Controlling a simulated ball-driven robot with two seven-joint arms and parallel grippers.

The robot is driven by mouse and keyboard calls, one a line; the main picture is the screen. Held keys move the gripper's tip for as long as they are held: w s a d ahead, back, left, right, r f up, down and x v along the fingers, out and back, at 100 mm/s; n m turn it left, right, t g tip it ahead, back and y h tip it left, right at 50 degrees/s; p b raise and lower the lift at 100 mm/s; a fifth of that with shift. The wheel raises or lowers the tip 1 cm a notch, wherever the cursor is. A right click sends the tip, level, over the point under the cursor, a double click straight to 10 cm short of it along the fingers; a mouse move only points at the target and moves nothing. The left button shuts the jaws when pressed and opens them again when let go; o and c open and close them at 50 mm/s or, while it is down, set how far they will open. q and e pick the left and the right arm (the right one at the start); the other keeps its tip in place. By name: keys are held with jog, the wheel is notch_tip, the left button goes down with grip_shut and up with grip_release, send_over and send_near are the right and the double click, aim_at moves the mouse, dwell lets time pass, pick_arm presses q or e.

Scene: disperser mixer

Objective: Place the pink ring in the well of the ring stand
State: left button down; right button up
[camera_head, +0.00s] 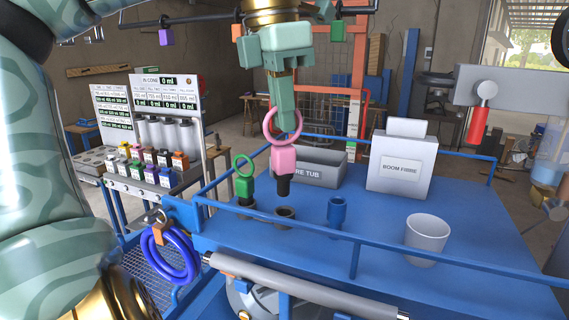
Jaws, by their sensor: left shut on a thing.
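My left gripper (287,126) comes down from the top middle, shut on the pink ring (284,160). The pink ring has a loop at the top, a block body and a dark lower tip, and it hangs upright. A green ring (244,184) stands upright in a similar well to the left. My right gripper is not in view.
On the blue table (385,262) stand a blue cylinder (337,213), a white cup (427,236), a grey tub (318,170) and a white box (400,168). A blue rail (356,255) runs along the front edge. A dispenser with several coloured bottles (158,172) stands at left.

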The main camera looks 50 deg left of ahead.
pick_arm(q)
jog(key=w+a+f+p, duration=0.1)
jog(key=w+a+f, duration=0.4)
jog(key=f, duration=0.5)
jog(key=shift+w+a+f+p, duration=0.15)
jog(key=shift+a+f+p, duration=0.15)
jog(key=shift+a, duration=0.45)
jog(key=shift+d, duration=0.1)
jog(key=c, duration=1.6)
grip_release()
jog(key=shift+f, duration=0.1)
jog(key=shift+o, duration=0.2)
notch_tip(320, 180, up, 12)
jog(key=s, duration=0.1)
jog(key=shift+s+a, duration=0.2)
jog(key=shift+a, duration=0.1)
